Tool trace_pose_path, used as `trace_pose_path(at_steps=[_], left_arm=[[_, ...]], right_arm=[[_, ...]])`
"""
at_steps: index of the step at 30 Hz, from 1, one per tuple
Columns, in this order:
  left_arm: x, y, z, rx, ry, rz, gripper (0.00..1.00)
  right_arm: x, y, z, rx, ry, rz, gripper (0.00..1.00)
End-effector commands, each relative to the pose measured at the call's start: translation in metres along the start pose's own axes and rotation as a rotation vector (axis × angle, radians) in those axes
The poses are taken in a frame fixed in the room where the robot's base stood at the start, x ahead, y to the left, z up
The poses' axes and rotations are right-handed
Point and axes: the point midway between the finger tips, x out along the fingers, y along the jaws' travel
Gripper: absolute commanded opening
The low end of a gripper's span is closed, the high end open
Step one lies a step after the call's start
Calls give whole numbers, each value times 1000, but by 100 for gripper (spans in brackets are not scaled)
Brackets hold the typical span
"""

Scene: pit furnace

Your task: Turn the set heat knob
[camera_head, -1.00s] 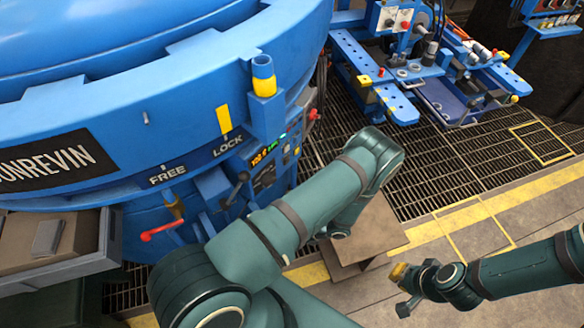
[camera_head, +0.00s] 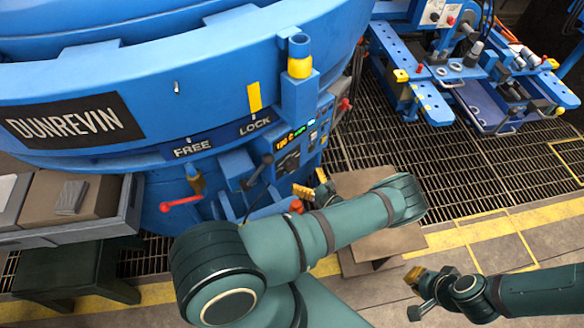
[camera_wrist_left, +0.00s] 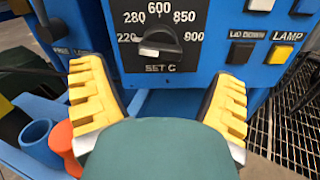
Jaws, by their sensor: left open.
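The set heat knob (camera_wrist_left: 160,40) is a dark round knob with a pale pointer on a black plate marked "SET C", with numbers around it. In the left wrist view it stands ahead of my left gripper (camera_wrist_left: 158,105), between and beyond the yellow fingertips. The fingers are apart, empty and not touching the knob. In the head view my left gripper (camera_head: 314,188) is just in front of the blue furnace's control panel (camera_head: 290,155); the knob is too small to make out there. My right gripper (camera_head: 415,290) is at lower right, away from the furnace; its jaw opening is unclear.
A lamp button (camera_wrist_left: 280,54) and a lid button (camera_wrist_left: 240,52) sit right of the knob. A red-handled lever (camera_head: 181,203) and a dark lever (camera_head: 258,171) stand left of the panel. An orange-red part (camera_wrist_left: 62,140) lies beside my left finger. A blue bench (camera_head: 440,70) is at back right.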

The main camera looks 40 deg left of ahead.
Motion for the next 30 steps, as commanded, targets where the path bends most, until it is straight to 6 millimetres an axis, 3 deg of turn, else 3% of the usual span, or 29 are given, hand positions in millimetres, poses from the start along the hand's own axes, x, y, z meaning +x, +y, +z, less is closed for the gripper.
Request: trace_pose_path(at_steps=[3, 10, 24, 30], left_arm=[[24, 1, -1, 1, 0, 3, 87], [56, 0, 0, -1, 1, 2, 87], [66, 0, 0, -1, 2, 0, 86], [66, 0, 0, 0, 2, 1, 19]], right_arm=[[2, 1, 0, 0, 1, 0, 0], [5, 2, -1, 0, 3, 0, 0], [6, 2, -1, 0, 4, 0, 0], [6, 2, -1, 0, 3, 0, 0]])
